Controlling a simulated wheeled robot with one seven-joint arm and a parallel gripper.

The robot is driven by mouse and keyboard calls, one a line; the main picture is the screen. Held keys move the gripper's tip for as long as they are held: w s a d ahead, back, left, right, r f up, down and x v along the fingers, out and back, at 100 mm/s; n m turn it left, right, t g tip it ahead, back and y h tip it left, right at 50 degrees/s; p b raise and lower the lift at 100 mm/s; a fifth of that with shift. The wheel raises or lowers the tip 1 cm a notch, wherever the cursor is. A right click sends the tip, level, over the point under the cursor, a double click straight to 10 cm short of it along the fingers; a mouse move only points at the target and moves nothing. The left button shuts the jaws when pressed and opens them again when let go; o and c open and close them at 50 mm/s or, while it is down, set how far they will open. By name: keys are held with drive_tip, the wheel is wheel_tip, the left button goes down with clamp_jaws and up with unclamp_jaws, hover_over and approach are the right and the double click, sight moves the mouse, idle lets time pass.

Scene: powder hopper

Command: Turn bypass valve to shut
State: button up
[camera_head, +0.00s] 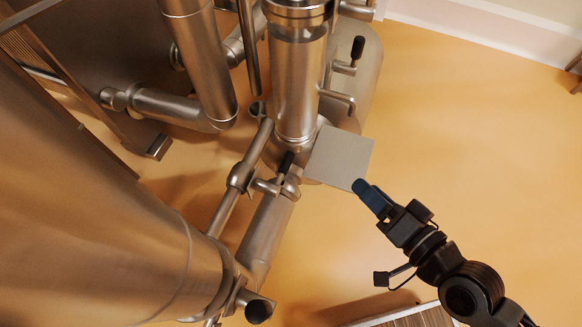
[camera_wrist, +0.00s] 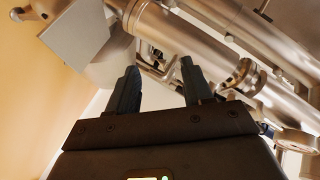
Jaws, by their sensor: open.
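My gripper (camera_head: 366,193) points up and left in the head view, its blue-grey fingertips near the lower right corner of a square grey plate. In the wrist view my gripper (camera_wrist: 158,66) is open, with nothing between its fingers. Small metal valve parts (camera_wrist: 155,62) show beyond the gap, apart from the fingers. In the head view one black-tipped lever (camera_head: 285,162) stands at the pipe joint left of the plate. Another black-handled lever (camera_head: 357,48) stands higher up, beside the vertical cylinder. No label shows which is the bypass valve, and its position cannot be told.
The grey plate (camera_head: 340,157) lies between my gripper and the pipe joint; it also shows in the wrist view (camera_wrist: 75,30). A large steel vessel (camera_head: 90,220) fills the left. Steel pipes (camera_head: 268,232) run through the middle. The orange floor (camera_head: 480,150) at right is clear.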

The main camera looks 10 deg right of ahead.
drive_tip(key=w+a+f+m+y+b, duration=0.1)
drive_tip(key=w+a+f+b, duration=0.3)
drive_tip(key=w+a, duration=0.3)
drive_tip(key=w+a+f+m+g+y+b, duration=0.1)
drive_tip(key=w+a+f+m+y+b, duration=0.1)
drive_tip(key=w+a+f+b, duration=0.2)
drive_tip(key=w+a+f, duration=0.1)
drive_tip(key=w+a, duration=0.2)
drive_tip(key=w, duration=0.2)
drive_tip(key=shift+w+f+y, duration=0.2)
drive_tip(key=shift+f+y, duration=0.05)
drive_tip(key=shift+y, duration=0.05)
clamp_jaws()
